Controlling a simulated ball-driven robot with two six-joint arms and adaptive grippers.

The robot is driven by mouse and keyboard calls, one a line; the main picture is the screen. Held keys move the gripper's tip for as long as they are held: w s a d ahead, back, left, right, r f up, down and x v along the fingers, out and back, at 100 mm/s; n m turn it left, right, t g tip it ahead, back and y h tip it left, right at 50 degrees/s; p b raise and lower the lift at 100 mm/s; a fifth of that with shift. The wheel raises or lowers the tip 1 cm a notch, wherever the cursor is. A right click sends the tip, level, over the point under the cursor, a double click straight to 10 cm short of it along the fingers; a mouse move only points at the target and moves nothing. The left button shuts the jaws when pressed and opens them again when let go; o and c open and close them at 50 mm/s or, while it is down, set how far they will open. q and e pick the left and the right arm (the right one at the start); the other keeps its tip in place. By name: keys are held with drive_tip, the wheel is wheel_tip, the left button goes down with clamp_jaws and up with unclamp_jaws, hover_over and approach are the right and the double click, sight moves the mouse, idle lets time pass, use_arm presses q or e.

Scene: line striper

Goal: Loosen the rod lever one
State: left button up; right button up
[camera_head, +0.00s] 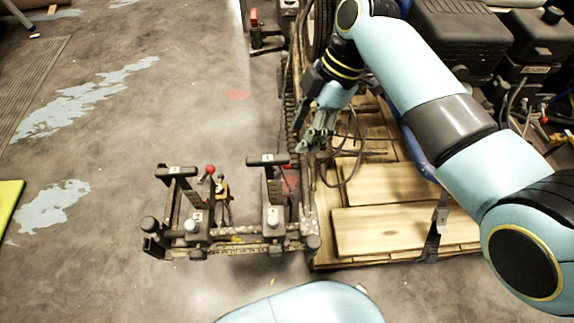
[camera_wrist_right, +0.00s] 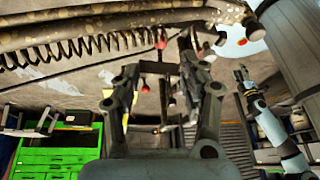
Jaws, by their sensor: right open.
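The striper's metal frame (camera_head: 240,238) carries several dark levers and knobs with small number labels. One dark T-handle lever (camera_head: 175,171) is at the left and another (camera_head: 267,160) at the right. My right gripper (camera_head: 318,135) is open and empty, beyond and right of the levers, above the wooden deck's edge. Its two fingers (camera_wrist_right: 160,70) are apart in the wrist view. My left gripper (camera_wrist_right: 241,74) looks small in the wrist view, its jaws unclear.
A red-ball lever (camera_head: 210,169) stands between the T-handles. The wooden deck (camera_head: 380,228) lies to the right, with a loose dark cable (camera_head: 356,165) near my right gripper. A coil spring (camera_wrist_right: 75,48) crosses the wrist view. The floor (camera_head: 110,120) at left is clear.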

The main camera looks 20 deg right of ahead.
sight(280, 170)
drive_tip(key=b+x, duration=0.3)
drive_tip(key=x, duration=0.6)
drive_tip(key=shift+s+f+b, duration=0.1)
drive_tip(key=shift+f+b, duration=0.15)
drive_tip(key=shift+b, duration=0.05)
drive_tip(key=shift+a+f, duration=0.25)
drive_tip(key=shift+f, duration=0.1)
use_arm(q)
drive_tip(key=w+f, duration=0.1)
drive_tip(key=f, duration=0.1)
drive_tip(key=shift+w+a+f, duration=0.35)
drive_tip(key=shift+a+f, duration=0.05)
drive_tip(key=shift+s, duration=0.15)
use_arm(e)
clamp_jaws()
